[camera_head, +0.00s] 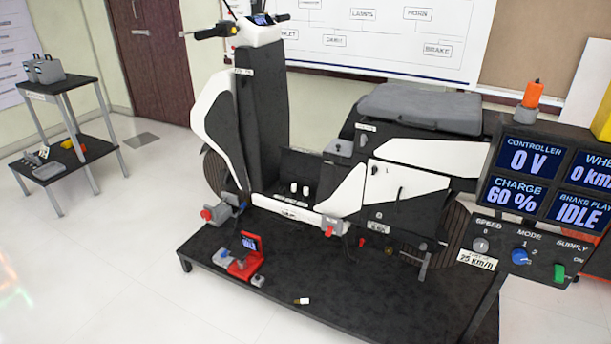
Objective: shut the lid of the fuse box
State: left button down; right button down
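I cannot clearly make out the fuse box or the state of its lid. The scooter (335,200) stands on a low black platform. In its footwell is a dark recess (310,178) with small white parts in it; I cannot tell if this is the fuse box. A white side panel (410,178) on a dark box sits under the grey seat (425,106). Neither of my grippers is in view.
The black platform (330,292) holds a red device with a small screen (246,262) and a small white-and-dark piece (301,301). A display panel (545,185) with knobs stands at the right. A two-tier black table (66,86) stands at the left. Floor is clear between.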

aim_at(297, 162)
jog(key=i+j+z, duration=0.15)
jog(key=z, duration=0.25)
jog(key=i+j+z, duration=0.1)
jog(key=z, duration=0.3)
jog(key=i+j+z, duration=0.1)
jog(key=j, duration=0.3)
jog(key=i+j+z, duration=0.1)
jog(key=j, duration=0.3)
jog(key=i+j+z, duration=0.1)
jog(key=j, duration=0.3)
jog(key=i+j+z, duration=0.1)
jog(key=j, duration=0.35)
jog(key=i+j, duration=0.1)
jog(key=j, duration=0.2)
jog(key=i+j, duration=0.15)
jog(key=j, duration=0.2)
jog(key=i+j, duration=0.1)
jog(key=j, duration=0.2)
